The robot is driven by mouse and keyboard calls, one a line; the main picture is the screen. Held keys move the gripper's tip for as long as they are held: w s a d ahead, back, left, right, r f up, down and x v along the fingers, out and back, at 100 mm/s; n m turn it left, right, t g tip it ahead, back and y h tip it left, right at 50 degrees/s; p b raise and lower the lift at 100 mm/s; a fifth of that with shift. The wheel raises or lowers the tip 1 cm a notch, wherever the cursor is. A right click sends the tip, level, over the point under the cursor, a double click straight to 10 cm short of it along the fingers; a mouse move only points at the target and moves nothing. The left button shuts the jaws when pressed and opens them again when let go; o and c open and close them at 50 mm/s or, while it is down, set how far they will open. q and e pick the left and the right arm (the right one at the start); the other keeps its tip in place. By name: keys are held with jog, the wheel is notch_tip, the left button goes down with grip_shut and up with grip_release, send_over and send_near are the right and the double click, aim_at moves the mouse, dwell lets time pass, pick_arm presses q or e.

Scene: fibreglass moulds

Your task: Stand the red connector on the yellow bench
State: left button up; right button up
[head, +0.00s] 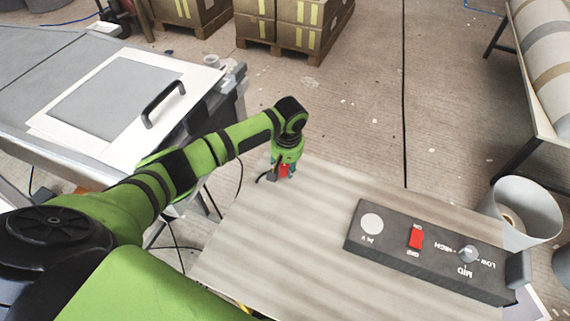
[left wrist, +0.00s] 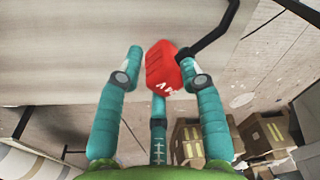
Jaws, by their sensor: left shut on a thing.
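The red connector (head: 284,171) is a small block with white lettering and a black cable (left wrist: 217,35) bending out of it. My left gripper (head: 285,174) is shut on it and points down near the far left corner of a pale wood-grain bench top (head: 270,240). In the left wrist view the connector (left wrist: 162,66) sits among the teal fingers of the gripper (left wrist: 161,62). Whether it touches the bench I cannot tell. The bench looks beige-grey rather than clearly yellow. My right gripper is not in view.
A dark control box (head: 430,250) with a red switch (head: 416,238) and a knob lies on the bench's right part. A white bin (head: 522,212) stands beyond its right end. A white panel with a black handle (head: 163,103) is at left. The bench's middle is clear.

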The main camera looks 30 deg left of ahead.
pick_arm(q)
jog(key=shift+f, duration=0.15)
jog(key=o, duration=1.1)
notch_tip(320, 180, up, 12)
jog(key=d, duration=0.1)
jog(key=shift+s+r, duration=0.2)
jog(key=shift+s, duration=0.2)
jog(key=shift+d+p, duration=0.1)
jog(key=shift+p, duration=0.2)
